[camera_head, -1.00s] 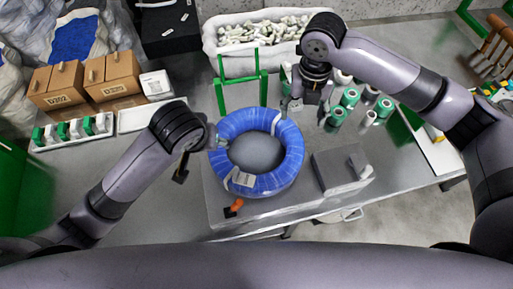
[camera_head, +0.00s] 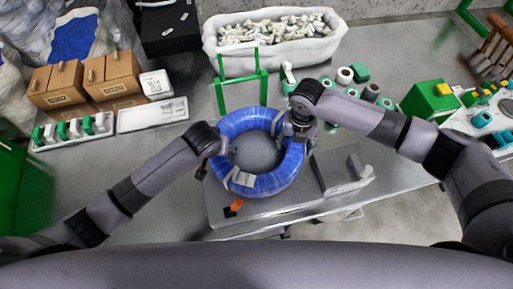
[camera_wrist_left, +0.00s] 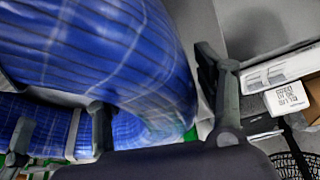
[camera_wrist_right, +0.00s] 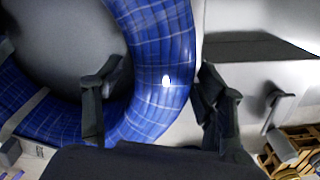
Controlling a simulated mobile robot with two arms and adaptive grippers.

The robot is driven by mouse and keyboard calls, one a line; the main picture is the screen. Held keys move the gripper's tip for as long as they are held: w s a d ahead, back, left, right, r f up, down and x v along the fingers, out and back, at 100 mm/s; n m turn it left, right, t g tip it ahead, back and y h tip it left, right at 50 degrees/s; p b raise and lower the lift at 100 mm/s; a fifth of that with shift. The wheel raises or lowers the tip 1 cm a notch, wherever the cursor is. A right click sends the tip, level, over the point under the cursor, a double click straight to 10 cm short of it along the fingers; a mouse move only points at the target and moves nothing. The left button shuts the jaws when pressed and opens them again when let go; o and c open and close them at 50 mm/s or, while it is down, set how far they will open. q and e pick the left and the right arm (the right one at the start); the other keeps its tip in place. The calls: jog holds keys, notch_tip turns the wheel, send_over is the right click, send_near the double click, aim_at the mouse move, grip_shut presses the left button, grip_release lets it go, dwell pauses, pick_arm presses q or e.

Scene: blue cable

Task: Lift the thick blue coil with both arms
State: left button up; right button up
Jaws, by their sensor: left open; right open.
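The thick blue coil (camera_head: 262,183) lies flat on the grey table, with a pale label on its front left and light bands around it. My left gripper (camera_head: 213,152) is at the coil's left side; its fingertips are hard to make out in the head view. In the left wrist view the open fingers (camera_wrist_left: 152,82) stand either side of the blue ring (camera_wrist_left: 150,75). My right gripper (camera_head: 300,136) is at the coil's upper right. In the right wrist view its open fingers (camera_wrist_right: 155,80) straddle the ring (camera_wrist_right: 150,40), one over the inner side, one outside.
A green frame (camera_head: 240,80) stands behind the coil, before a white bin (camera_head: 275,45) of small parts. Spools (camera_head: 345,76) and a green box (camera_head: 430,98) are at right. A grey block (camera_head: 335,172) sits right of the coil. Cardboard boxes (camera_head: 118,75) are at left.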

pick_arm(q)
jog(key=shift+f, duration=0.1)
pick_arm(e)
jog(key=shift+f, duration=0.15)
pick_arm(q)
grip_shut()
pick_arm(e)
grip_shut()
dwell(0.4)
pick_arm(q)
jog(key=shift+w+r, duration=0.15)
jog(key=shift+r, duration=0.1)
pick_arm(e)
jog(key=shift+w+a+r, duration=0.1)
jog(key=shift+a+r, duration=0.05)
jog(key=shift+r, duration=0.15)
